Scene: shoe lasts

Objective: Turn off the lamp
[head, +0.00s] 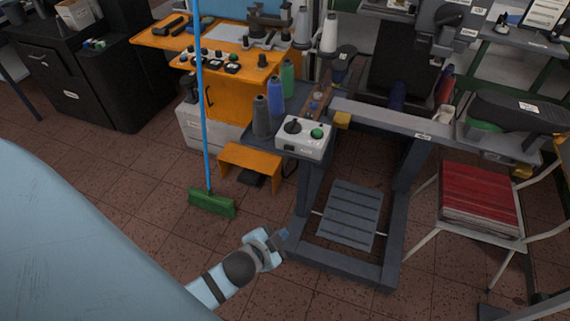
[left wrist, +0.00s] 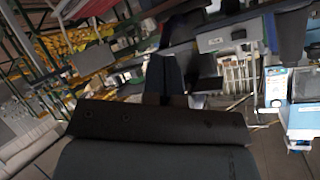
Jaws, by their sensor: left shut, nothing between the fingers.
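No lamp can be made out for certain in either view. My left gripper (head: 282,235) is shut and empty, low over the floor in front of the stand's left leg and apart from the box. In the left wrist view, the dark body of my own arm fills the bottom and the fingertips are hard to tell. My right gripper is not in view.
A green broom (head: 212,203) with a blue handle stands left of the stand, near an orange stool (head: 250,158). An orange workbench (head: 225,75) is behind. Tiled floor is free at the front.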

